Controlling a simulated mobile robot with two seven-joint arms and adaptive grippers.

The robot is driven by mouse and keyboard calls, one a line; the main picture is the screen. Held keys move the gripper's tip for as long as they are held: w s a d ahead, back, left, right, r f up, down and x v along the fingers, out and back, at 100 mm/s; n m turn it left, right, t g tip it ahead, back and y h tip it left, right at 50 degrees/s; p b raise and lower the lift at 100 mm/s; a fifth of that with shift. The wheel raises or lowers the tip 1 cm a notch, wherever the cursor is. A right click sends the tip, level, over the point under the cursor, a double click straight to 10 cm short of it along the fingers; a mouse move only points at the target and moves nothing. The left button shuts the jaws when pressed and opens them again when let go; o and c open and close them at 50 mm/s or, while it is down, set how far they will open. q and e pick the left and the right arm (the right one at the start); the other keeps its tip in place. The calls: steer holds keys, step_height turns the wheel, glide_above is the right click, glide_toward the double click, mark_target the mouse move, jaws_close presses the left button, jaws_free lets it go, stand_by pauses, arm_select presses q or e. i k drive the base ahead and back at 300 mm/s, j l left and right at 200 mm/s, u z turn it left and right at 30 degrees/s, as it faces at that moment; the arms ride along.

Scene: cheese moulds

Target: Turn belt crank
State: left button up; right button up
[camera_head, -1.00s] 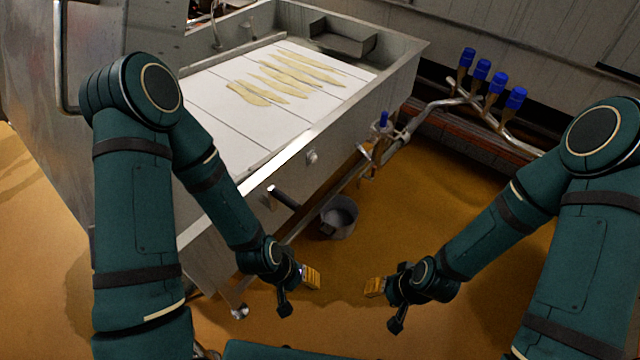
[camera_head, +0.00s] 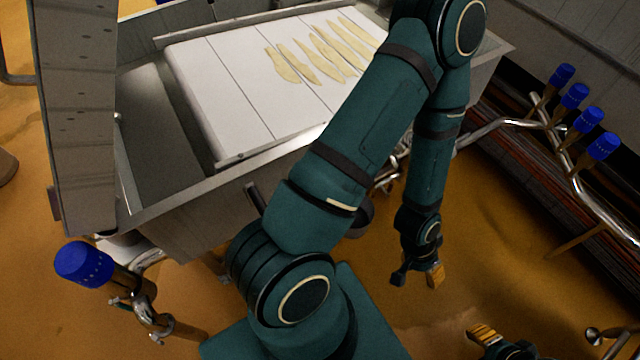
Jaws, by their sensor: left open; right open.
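The belt table is a steel trough (camera_head: 180,222) with a white belt (camera_head: 215,85) on it. A short dark handle (camera_head: 254,198), which looks like the belt crank, sticks out of the trough's front side, just left of my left upper arm. My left arm crosses in front of the table and hides part of it. My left gripper (camera_head: 417,277) is open and empty over the floor, well to the right of and below the handle in the picture. My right gripper (camera_head: 497,343) is open at the bottom edge, partly cut off, far from the handle.
Several pale strips (camera_head: 320,50) lie on the belt. Pipes with several blue-topped valves (camera_head: 588,120) run along the right wall. Another blue-topped valve (camera_head: 85,264) stands at the lower left. A dark bucket (camera_head: 362,218) is partly hidden behind my arm.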

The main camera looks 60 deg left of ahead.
mark_target(251, 193)
steer(key=i+l+u, duration=0.1)
steer(key=i+u, duration=0.25)
steer(key=i, duration=0.2)
steer(key=i+l+u, duration=0.3)
steer(key=i, duration=0.25)
steer(key=i+u, duration=0.15)
steer(key=u, duration=0.35)
steer(key=i+l+u, duration=0.1)
steer(key=u, duration=0.4)
steer(key=i+l+u, duration=0.1)
steer(key=u, duration=0.4)
steer(key=l+u, duration=0.2)
steer(key=u, duration=0.3)
steer(key=i+l+u, duration=0.1)
steer(key=u, duration=0.4)
steer(key=l+u, duration=0.3)
steer(key=u, duration=0.2)
steer(key=l+u, duration=0.15)
steer(key=u, duration=0.35)
steer(key=k+l+u, duration=0.1)
steer(key=u, duration=0.4)
steer(key=k+l+u, duration=0.15)
steer(key=l, duration=0.15)
steer(key=i, duration=0.05)
